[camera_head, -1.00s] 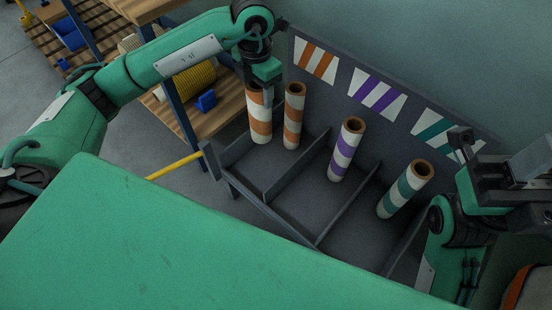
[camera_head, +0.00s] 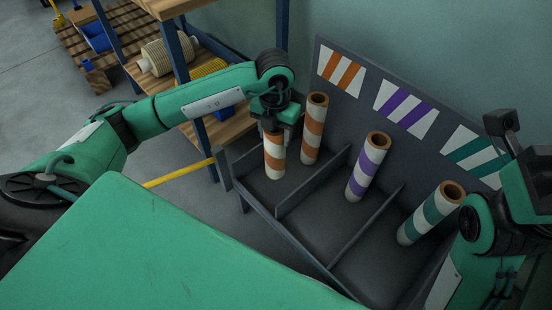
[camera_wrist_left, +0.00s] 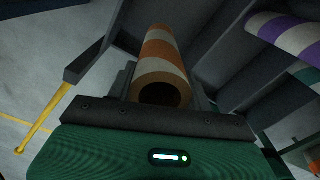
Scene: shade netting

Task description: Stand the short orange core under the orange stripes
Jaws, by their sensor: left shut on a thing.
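My left gripper (camera_head: 276,112) is shut on the upper end of an orange-and-white striped core (camera_head: 274,158). The core is upright in the leftmost compartment, below the orange stripes (camera_head: 341,70) on the back panel. Whether its foot touches the floor I cannot tell. A taller orange-striped core (camera_head: 313,130) stands just behind and right of it in the same compartment. In the left wrist view the held core (camera_wrist_left: 158,58) sits between the fingers, its open end toward me. My right gripper (camera_head: 518,140) is at the right edge; its jaw opening is unclear.
A purple-striped core (camera_head: 367,168) stands in the middle compartment and a teal-striped core (camera_head: 430,214) in the right one. Low dividers (camera_head: 312,183) separate them. A green surface (camera_head: 150,250) fills the front left. A wooden shelf rack (camera_head: 225,130) is behind the arm.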

